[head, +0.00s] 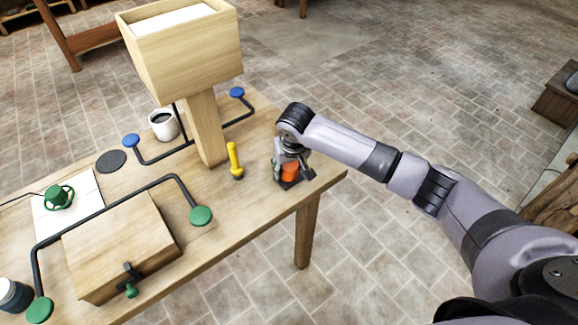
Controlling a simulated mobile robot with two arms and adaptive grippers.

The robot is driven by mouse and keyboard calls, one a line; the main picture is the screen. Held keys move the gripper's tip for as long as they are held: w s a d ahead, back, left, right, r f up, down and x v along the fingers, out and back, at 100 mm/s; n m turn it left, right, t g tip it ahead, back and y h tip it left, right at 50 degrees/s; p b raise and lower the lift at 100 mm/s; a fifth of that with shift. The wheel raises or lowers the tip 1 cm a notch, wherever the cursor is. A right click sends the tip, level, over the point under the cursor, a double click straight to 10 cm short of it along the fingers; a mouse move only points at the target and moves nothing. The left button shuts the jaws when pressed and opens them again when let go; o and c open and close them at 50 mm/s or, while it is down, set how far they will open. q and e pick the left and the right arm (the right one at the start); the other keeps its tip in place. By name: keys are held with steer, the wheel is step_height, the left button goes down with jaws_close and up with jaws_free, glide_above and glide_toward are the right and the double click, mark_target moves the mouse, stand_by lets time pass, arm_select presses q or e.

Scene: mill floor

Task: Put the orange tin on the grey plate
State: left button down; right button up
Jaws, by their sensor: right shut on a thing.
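The orange tin (291,171) is near the right corner of the wooden table, partly hidden by my right gripper (292,175). The gripper points down and is shut on the tin. A dark grey patch shows under and around the tin; I cannot tell if it is fingers, shadow or a plate. A flat, round, dark grey disc (110,161) lies bare at the left of the table, and looks like a plate. My left gripper is not in view.
A wooden hopper (185,55) on a post stands between the disc and my right gripper. A yellow-handled tool (234,160), a white cup (163,124), black rails with blue and green ends, a wooden box (120,245) and a green handwheel (59,197) crowd the table.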

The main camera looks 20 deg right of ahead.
steer(key=shift+f, duration=0.25)
steer(key=shift+f, duration=0.1)
steer(key=o, duration=1.2)
steer(key=v, duration=1.2)
steer(key=shift+b, duration=0.35)
